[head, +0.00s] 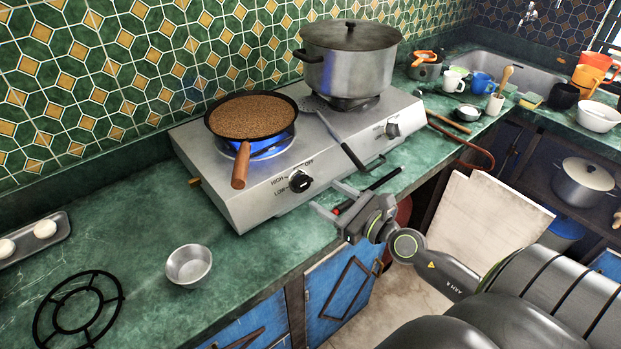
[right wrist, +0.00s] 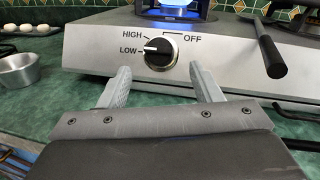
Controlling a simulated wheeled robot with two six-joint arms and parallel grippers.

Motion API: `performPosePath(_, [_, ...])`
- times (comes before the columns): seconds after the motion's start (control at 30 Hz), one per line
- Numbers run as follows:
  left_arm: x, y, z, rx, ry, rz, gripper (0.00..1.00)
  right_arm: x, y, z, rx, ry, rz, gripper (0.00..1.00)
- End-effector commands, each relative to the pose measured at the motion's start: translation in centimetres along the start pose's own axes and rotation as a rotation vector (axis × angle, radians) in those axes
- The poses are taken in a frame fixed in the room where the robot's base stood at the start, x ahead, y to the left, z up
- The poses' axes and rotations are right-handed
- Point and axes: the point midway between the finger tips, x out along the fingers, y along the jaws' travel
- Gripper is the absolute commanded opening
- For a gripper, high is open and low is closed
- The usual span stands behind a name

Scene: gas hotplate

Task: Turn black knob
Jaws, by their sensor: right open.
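The black knob (head: 301,182) is on the front of the silver gas hotplate (head: 240,207), below the left burner. In the right wrist view the black knob (right wrist: 164,52) is straight ahead, with its white pointer toward LOW. A blue flame (head: 268,147) burns under the frying pan. My right gripper (head: 325,197) is open, in front of and to the right of the knob in the head view. In the right wrist view its fingers (right wrist: 160,70) stand either side of and below the knob, apparently not touching it. My left gripper is not in view.
A frying pan (head: 249,116) with a wooden handle (head: 241,165) sits on the left burner, and a large pot (head: 350,72) on the right one. A spatula (head: 340,137) lies across the hotplate, its handle overhanging the front. A metal bowl (head: 189,265) stands on the left counter.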

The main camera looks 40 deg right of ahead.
Motion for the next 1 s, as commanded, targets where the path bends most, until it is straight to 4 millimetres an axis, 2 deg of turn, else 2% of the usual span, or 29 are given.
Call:
performPosePath(0.1, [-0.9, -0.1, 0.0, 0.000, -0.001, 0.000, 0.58, 2.3, 0.0, 0.3, 0.003, -0.004, -0.002, 0.59])
performPosePath(0.33, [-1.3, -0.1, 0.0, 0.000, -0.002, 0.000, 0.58, 5.2, 0.0, 0.1, 0.002, -0.002, 0.000, 0.59])
performPosePath(0.5, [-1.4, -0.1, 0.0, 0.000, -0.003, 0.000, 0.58, 6.1, 0.0, 0.0, 0.001, 0.000, 0.000, 0.59])
performPosePath(0.77, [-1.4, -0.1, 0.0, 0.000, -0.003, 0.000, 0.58, 6.2, 0.0, 0.0, 0.001, 0.000, 0.001, 0.59])
performPosePath(1.0, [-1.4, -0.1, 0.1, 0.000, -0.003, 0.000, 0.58, 6.1, 0.0, 0.0, 0.000, 0.000, 0.000, 0.30])
